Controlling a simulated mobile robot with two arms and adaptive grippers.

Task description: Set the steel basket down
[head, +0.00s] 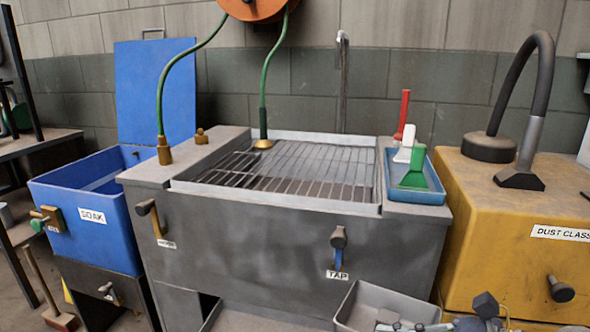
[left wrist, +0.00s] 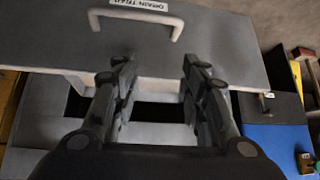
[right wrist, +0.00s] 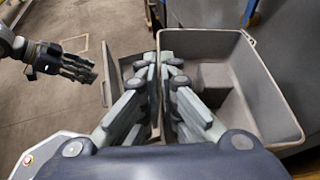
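A grey open-topped box, which I take as the steel basket (head: 362,302), shows at the bottom of the head view, in front of the grey wash station. In the right wrist view the basket (right wrist: 222,72) looks empty, and my right gripper (right wrist: 160,75) has its fingers close together at its near wall, apparently pinching the rim. In the head view my right gripper (head: 483,308) is partly cut off. My left gripper (left wrist: 160,78) is open and empty, below a pale handle (left wrist: 137,17) labelled DRAIN TRAY. The basket's underside is hidden.
The wash station's basin has a wire rack (head: 290,172). A blue tray (head: 418,190) with brushes stands right of it. A blue soak bin (head: 85,205) is left, and a yellow dust cabinet (head: 510,225) is right. Open floor (right wrist: 60,110) shows in the right wrist view.

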